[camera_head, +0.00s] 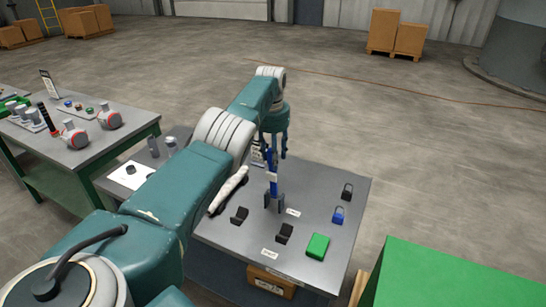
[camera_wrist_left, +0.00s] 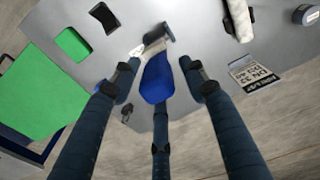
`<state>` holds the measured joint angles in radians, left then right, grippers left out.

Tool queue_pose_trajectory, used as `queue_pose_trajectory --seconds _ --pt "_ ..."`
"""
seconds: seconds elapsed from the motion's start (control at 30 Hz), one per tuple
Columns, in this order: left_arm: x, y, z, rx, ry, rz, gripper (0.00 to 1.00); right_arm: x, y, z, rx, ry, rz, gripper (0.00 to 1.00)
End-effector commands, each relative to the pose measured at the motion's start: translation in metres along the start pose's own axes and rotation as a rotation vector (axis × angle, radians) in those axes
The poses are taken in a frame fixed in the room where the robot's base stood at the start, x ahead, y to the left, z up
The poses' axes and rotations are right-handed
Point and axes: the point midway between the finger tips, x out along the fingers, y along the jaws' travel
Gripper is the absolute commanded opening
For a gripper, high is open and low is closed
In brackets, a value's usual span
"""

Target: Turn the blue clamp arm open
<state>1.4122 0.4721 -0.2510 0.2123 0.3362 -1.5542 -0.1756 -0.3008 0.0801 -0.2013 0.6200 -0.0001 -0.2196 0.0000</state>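The blue clamp arm (camera_head: 272,183) stands upright on its grey bracket (camera_head: 274,204) on the grey table. In the left wrist view the blue arm (camera_wrist_left: 156,80) points toward the camera, with the bracket (camera_wrist_left: 158,40) behind it. My left gripper (camera_head: 274,154) is above the clamp, with its fingers pointing down. In the wrist view the left gripper (camera_wrist_left: 158,76) is open, with fingers on both sides of the blue arm's end and a third finger below it. Gaps show beside the side fingers; contact with the third finger cannot be told. My right gripper is not in view.
The grey table (camera_head: 320,178) holds a green block (camera_head: 317,246), a blue padlock (camera_head: 338,215), a black padlock (camera_head: 347,191), black pieces (camera_head: 284,234) and a white bar (camera_head: 229,190). A printed sign (camera_wrist_left: 250,72) stands near the clamp. A large green surface (camera_head: 445,280) is at right.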

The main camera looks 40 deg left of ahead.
Motion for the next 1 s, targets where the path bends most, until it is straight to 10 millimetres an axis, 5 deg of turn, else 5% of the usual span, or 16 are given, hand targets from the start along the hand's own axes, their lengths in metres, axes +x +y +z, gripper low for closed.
queue_pose_trajectory --seconds 0.27,0.7,1.0 --pt "-0.007 -0.001 0.001 -0.001 -0.003 -0.001 0.44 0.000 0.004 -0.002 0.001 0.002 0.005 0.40" --pt "-0.093 0.001 -0.003 0.001 -0.001 0.000 0.44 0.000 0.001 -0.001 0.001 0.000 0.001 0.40" --pt "-0.117 0.002 -0.003 0.002 -0.005 -0.001 0.44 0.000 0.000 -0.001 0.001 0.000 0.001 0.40"
